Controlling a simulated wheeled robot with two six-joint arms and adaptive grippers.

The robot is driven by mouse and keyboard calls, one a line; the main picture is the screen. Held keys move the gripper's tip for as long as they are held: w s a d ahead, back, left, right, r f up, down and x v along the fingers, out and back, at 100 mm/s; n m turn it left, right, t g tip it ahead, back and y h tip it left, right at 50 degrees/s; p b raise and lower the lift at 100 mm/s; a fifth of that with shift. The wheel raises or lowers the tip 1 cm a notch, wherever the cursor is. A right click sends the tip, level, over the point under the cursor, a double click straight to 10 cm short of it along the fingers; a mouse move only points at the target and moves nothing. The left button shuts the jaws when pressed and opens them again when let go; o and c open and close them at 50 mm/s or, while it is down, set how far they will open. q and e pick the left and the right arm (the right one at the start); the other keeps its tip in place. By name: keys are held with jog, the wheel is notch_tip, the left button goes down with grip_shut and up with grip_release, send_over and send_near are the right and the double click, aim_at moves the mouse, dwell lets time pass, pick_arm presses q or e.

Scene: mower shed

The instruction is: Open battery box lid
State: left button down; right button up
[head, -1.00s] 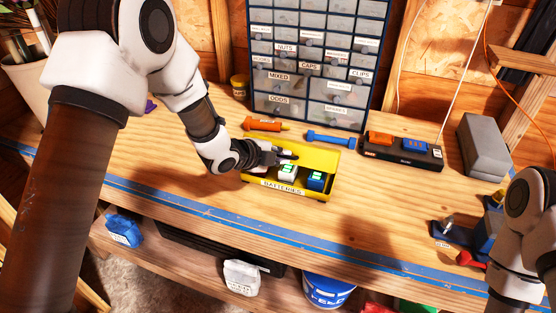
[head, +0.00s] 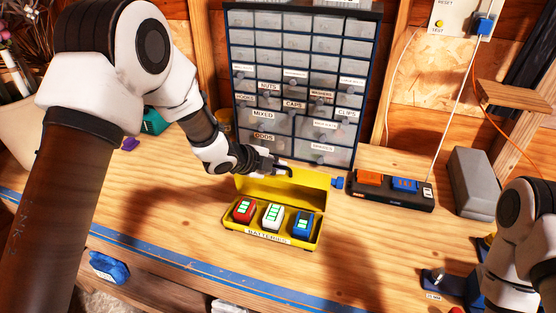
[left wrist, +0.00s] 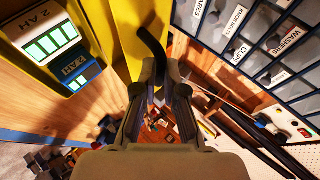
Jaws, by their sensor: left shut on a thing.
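The yellow battery box (head: 270,244), labelled BATTERIES, stands on the bench. Its lid (head: 300,193) is raised at the back, tilted up and open. A red battery (head: 243,210), a white battery (head: 273,216) and a blue battery (head: 303,224) stand in a row inside. My left gripper (head: 284,170) is at the lid's upper edge, shut on its dark curved handle. The left wrist view shows the handle (left wrist: 152,45) between the fingers (left wrist: 160,92), beside the yellow lid (left wrist: 115,35). My right arm is at the lower right; its gripper is out of view.
A labelled drawer cabinet (head: 295,112) stands close behind the box. A black charger (head: 385,192) with orange and blue packs and a grey case (head: 475,183) are to the right. The bench in front of the box is clear up to the blue edge strip.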

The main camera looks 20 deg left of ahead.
pick_arm(q)
jog(key=shift+r, duration=0.1)
dwell(0.4)
jog(key=c, duration=1.2)
grip_release()
jog(key=shift+g, duration=0.3)
jog(key=shift+c, duration=0.2)
jog(key=v, duration=1.2)
jog(key=shift+d, duration=0.15)
